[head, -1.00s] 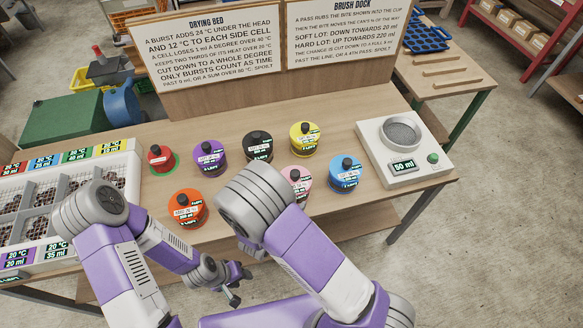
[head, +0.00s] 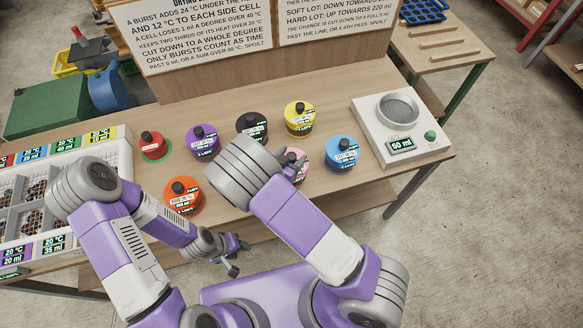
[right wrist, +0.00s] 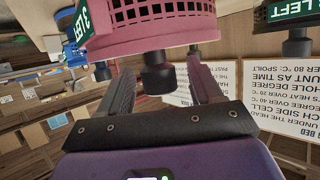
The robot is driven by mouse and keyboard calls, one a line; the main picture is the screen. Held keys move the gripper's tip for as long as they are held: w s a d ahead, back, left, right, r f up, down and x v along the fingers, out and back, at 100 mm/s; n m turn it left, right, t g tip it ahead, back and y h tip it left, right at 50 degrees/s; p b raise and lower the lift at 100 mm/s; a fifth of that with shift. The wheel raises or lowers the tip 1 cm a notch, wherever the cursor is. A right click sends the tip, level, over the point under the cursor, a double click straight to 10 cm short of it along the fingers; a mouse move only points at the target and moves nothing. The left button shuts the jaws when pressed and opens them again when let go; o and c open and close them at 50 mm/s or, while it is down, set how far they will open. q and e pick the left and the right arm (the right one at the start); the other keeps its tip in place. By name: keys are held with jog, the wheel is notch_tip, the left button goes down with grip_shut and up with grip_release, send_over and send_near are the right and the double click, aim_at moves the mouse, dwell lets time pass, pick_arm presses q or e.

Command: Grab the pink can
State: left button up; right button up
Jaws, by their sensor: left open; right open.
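The pink can (head: 293,158) stands on the table between the black and blue cans, mostly hidden behind my right arm in the head view. In the right wrist view the pink can (right wrist: 150,28) is large and upside down, with a slotted pink wall and a black knob. My right gripper (right wrist: 161,72) is open, with one finger on each side of the knob; I cannot tell whether either touches it. In the head view my right gripper (head: 298,172) is at the pink can. My left gripper (head: 236,258) is open and empty near the table's front edge.
Close around stand orange (head: 183,198), purple (head: 202,142), black (head: 252,128), yellow (head: 299,122) and blue (head: 341,157) cans. A scale (head: 405,148) is at right, a compartment tray (head: 122,150) at left, and sign boards behind.

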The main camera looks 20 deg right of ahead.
grip_shut()
jog(key=shift+r, duration=0.1)
dwell(1.2)
